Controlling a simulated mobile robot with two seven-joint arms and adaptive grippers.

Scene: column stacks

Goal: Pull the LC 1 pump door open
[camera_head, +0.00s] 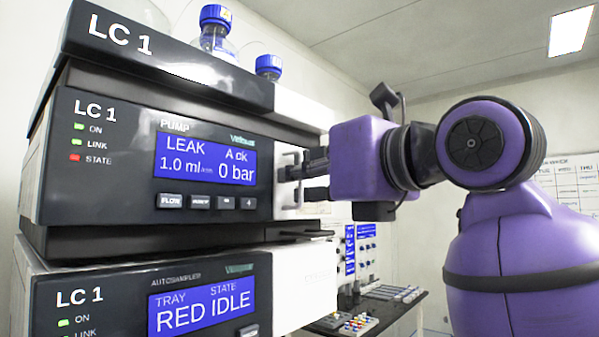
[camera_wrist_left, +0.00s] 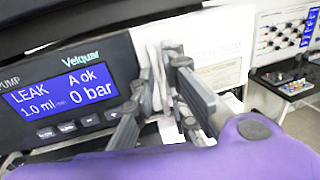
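The LC 1 pump (camera_head: 120,185) is the middle unit of a dark stack in the head view. Its door front is level with the units around it and looks closed. Its blue display (camera_head: 205,160) reads LEAK A ok, 1.0 ml/min and 0 bar, and its STATE light is red. A pale handle (camera_head: 284,187) stands at the door's right edge. My left gripper (camera_head: 292,172) is at this handle; its dark fingers lie on either side of it in the left wrist view (camera_wrist_left: 158,78). Whether they press on the handle is unclear. My right gripper is not in view.
The autosampler (camera_head: 140,300) sits below the pump. Bottles with blue caps (camera_head: 268,66) stand on top of the stack. A bench with small coloured items (camera_head: 355,325) and a panel (camera_head: 365,250) lie behind to the right.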

